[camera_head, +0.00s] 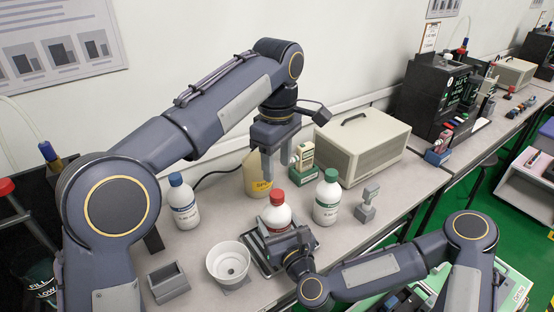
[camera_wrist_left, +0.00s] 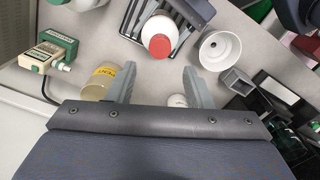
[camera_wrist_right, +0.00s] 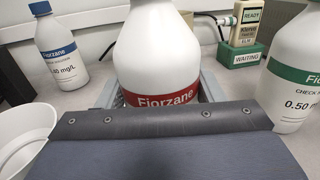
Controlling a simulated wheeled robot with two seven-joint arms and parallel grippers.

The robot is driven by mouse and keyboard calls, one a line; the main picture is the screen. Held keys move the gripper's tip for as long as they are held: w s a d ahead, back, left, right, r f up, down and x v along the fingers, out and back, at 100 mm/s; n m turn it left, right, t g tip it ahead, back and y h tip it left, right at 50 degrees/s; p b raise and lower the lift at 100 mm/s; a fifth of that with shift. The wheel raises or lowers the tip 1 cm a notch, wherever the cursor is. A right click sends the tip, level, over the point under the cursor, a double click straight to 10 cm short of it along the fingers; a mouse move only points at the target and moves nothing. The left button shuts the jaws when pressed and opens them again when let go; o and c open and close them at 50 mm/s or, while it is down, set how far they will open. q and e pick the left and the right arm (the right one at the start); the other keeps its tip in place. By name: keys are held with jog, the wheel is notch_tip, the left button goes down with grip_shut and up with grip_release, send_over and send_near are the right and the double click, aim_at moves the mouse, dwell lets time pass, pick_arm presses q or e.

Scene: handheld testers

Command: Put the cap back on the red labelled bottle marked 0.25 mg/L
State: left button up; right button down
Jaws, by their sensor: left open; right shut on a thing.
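The white bottle with a red label (camera_wrist_right: 160,97) reads "Fiorzane" in the right wrist view; its concentration marking is hidden. The red cap (camera_head: 277,197) sits on top of this bottle; it also shows from above in the left wrist view (camera_wrist_left: 160,46). I cannot tell how tightly it is seated. My left gripper (camera_head: 279,170) is open and empty, above and behind the cap, apart from it. My right gripper (camera_head: 288,238) is low at the bottle's near side and shut on its body. The bottle stands upright on a dark rack-like tray (camera_head: 255,256).
A blue-capped bottle (camera_head: 182,202) stands left and a green-capped bottle (camera_head: 328,198) right. A white funnel-like cup (camera_head: 228,262) and a grey open box (camera_head: 168,282) are at front left. A yellow-labelled container (camera_head: 255,180), a green-and-cream tester (camera_head: 302,160) and a beige case (camera_head: 362,145) stand behind.

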aim_at(277, 193)
pick_arm(q)
notch_tip(277, 193, down, 8)
jog(key=shift+r, duration=0.1)
dwell(0.4)
